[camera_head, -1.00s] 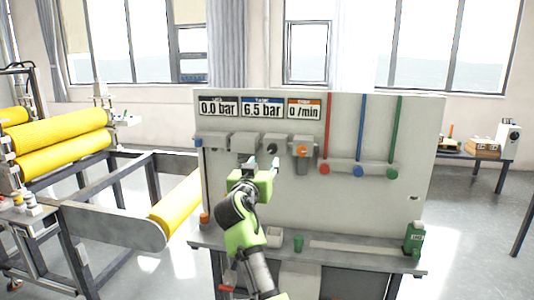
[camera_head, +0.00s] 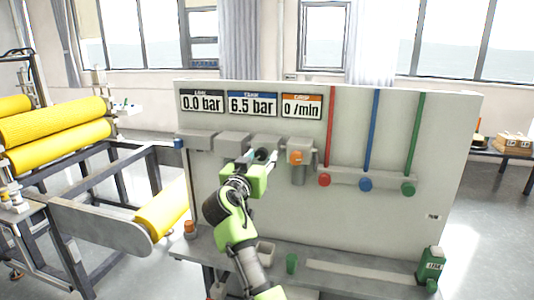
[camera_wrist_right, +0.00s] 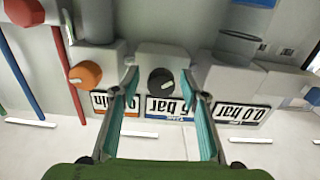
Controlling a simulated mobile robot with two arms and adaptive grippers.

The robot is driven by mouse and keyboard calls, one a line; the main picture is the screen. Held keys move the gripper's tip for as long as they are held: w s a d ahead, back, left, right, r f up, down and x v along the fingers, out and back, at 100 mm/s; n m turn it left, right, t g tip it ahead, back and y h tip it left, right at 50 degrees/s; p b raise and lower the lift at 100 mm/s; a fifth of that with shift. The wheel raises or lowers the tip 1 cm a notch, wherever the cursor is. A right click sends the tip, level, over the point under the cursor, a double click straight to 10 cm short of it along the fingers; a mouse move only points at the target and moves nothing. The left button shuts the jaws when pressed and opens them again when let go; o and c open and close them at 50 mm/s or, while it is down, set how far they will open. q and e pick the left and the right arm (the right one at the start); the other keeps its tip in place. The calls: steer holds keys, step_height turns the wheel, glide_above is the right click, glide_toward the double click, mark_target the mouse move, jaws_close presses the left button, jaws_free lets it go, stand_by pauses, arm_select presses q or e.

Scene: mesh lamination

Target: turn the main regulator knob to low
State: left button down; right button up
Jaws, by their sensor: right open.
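The main regulator knob appears to be the dark round knob (camera_wrist_right: 161,81) on a grey block; a light mark shows on its face in the right wrist view. In the head view the dark knob (camera_head: 262,155) sits below the 6.5 bar display. My right gripper (camera_head: 262,159) is at the panel in front of it. In the right wrist view the open fingers of the right gripper (camera_wrist_right: 160,80) stand on either side of the knob, with visible gaps; I cannot tell how deep they reach. My left gripper is not in view.
An orange knob (camera_head: 295,158) is close to the right of the dark knob. Red (camera_head: 325,180), blue (camera_head: 366,184) and green (camera_head: 408,188) knobs sit farther right.

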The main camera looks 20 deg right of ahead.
steer(key=shift+s+a+r, duration=0.15)
steer(key=shift+a, duration=0.1)
steer(key=shift+c, duration=0.8)
steer(key=c, duration=0.9)
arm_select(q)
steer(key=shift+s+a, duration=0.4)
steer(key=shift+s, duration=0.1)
arm_select(e)
steer(key=shift+c, duration=0.2)
